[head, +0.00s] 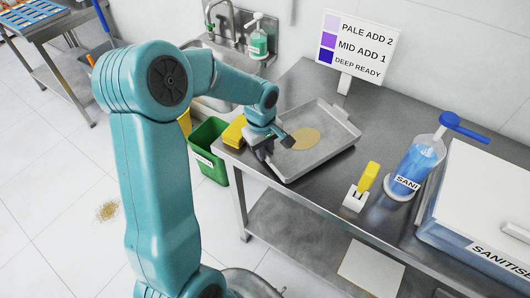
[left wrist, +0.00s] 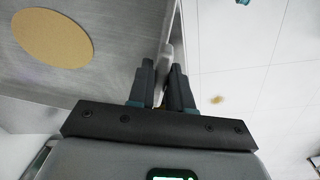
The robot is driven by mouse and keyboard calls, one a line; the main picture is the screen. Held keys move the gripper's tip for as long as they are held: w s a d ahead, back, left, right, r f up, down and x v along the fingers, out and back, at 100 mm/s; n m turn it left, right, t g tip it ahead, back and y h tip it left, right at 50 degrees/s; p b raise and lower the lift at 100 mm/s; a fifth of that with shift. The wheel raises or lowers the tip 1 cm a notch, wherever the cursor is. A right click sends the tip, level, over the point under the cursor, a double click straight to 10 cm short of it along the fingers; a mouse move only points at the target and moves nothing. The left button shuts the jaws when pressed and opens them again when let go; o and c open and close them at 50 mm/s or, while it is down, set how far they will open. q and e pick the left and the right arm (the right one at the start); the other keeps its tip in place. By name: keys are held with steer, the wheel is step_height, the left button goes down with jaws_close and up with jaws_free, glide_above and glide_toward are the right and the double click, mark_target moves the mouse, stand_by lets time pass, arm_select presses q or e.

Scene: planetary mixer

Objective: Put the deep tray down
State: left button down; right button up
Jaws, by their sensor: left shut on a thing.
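The deep tray (head: 325,152) is a grey metal tray with raised walls, at the left end of the steel table in the head view. A round tan patch (head: 306,139) lies on its floor. My left gripper (head: 277,145) is shut on the tray's near-left wall. In the left wrist view the two fingers (left wrist: 165,85) pinch the tray's rim, and the tan disc (left wrist: 53,39) shows to the left. The tray looks to be at table-top level; I cannot tell whether its base touches the table. My right gripper is not in view.
On the steel table (head: 300,88) stand a yellow-handled tool in a white holder (head: 357,198), a blue sanitiser pump bottle (head: 415,170) and a lidded tub (head: 470,240). A sign (head: 358,45) stands behind the tray. A green bin (head: 207,150) stands below.

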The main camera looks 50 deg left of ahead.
arm_select(q)
steer(key=shift+f, duration=0.7)
steer(key=shift+s+f, duration=0.1)
steer(key=shift+f, duration=0.05)
steer(key=shift+s+d, duration=0.1)
steer(key=c, duration=1)
jaws_free()
steer(key=shift+f, duration=0.1)
steer(key=shift+c, duration=0.2)
steer(key=shift+r, duration=0.35)
step_height(320, 180, up, 12)
steer(key=shift+s+f, duration=0.25)
steer(key=shift+s, duration=0.1)
steer(key=shift+s, duration=0.1)
